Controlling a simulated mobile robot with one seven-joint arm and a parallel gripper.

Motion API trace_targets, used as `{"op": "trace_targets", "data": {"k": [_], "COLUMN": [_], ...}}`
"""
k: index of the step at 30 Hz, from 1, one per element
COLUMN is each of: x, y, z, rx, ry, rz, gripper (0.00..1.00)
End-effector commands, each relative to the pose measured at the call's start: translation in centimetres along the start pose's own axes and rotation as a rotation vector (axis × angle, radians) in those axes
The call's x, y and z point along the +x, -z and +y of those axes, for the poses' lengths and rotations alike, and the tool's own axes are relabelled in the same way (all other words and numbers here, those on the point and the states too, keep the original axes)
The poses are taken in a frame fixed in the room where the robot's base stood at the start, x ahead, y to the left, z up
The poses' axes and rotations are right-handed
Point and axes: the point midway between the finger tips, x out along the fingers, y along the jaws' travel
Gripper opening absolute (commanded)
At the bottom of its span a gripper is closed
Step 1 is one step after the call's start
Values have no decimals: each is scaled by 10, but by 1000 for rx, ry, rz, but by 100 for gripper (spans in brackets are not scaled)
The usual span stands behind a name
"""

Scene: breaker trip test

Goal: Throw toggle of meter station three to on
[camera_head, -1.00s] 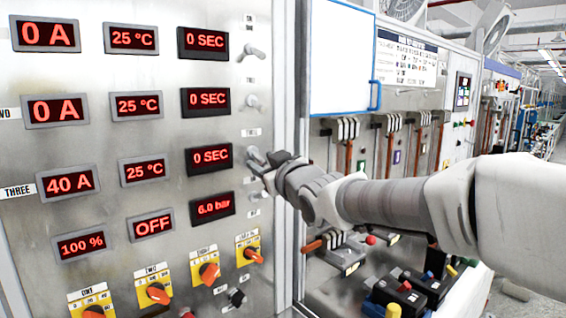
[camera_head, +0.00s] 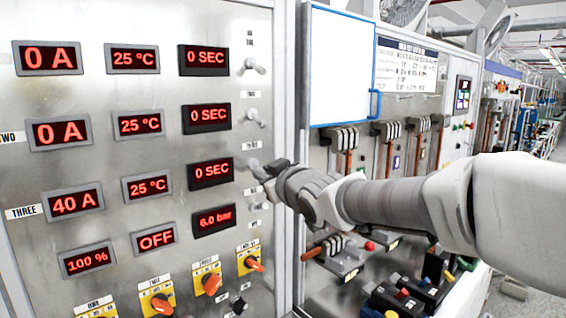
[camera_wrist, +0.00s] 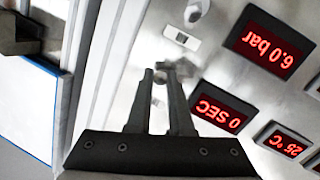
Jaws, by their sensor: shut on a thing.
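The panel row labelled THREE (camera_head: 23,212) shows 40 A (camera_head: 73,202), 25 °C and 0 SEC (camera_head: 211,173). Its metal toggle (camera_head: 253,164) is at the right end of that row, largely hidden by my gripper. My gripper (camera_head: 262,172) reaches in from the right and is shut on this toggle. In the wrist view, the fingers (camera_wrist: 164,76) point at the panel, with the toggle's metal end (camera_wrist: 182,66) at their tips. The toggle's exact tilt is hard to make out.
Similar toggles for the upper rows (camera_head: 255,66) (camera_head: 255,117) sit above my gripper. Orange-handled rotary knobs (camera_head: 212,283) lie below. A vertical frame post (camera_head: 291,120) stands just right of the toggles, close to my wrist. A blue-edged white board (camera_head: 342,65) is beyond it.

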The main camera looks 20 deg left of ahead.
Motion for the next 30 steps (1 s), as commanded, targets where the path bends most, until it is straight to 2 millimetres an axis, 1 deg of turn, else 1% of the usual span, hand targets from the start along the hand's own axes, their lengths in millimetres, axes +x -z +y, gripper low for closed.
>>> {"op": "trace_targets", "data": {"k": [1, 3, 17, 30], "x": [-1, -2, -2, 1], "y": [10, 12, 20, 30], "z": [2, 3, 6, 6], "rx": [-4, -14, -78, -149], "ry": [11, 23, 108, 199], "rz": [-24, -60, -312, -578], "gripper": [0, 0, 0, 0]}}
